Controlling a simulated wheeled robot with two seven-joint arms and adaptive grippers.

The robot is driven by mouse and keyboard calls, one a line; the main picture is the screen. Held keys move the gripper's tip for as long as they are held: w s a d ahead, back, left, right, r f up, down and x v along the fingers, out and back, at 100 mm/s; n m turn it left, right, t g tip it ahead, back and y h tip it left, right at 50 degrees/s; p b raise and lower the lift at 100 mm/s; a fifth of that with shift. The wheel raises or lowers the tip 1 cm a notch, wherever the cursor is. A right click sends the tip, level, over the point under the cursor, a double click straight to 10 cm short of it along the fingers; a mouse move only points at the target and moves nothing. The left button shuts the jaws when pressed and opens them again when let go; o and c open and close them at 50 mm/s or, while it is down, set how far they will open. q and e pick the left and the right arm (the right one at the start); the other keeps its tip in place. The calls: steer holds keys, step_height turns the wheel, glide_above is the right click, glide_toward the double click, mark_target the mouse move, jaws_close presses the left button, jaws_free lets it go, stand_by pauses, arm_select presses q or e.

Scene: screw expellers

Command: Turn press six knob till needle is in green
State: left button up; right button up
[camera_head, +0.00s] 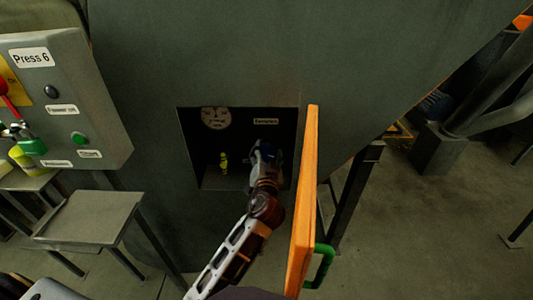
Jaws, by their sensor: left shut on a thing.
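The press six panel (75,90) is a grey box at the left with a "Press 6" label. A round pale dial (215,118) sits at the upper left of a dark recess in the grey machine; its needle and any green zone are too small to read. My left gripper (264,152) is inside the recess at its right side, below a small white label. It is shut on a dark blue part, seemingly the knob (269,149), which is mostly hidden by the gripper. My right gripper is not clearly in view.
An orange door (303,200) with a green handle (323,268) stands open just right of my left arm. A small yellow-green item (223,162) stands inside the recess. A grey stand (90,217) is at the left.

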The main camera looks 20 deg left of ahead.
arm_select(q)
steer(key=o, duration=1)
steer(key=shift+v, duration=6)
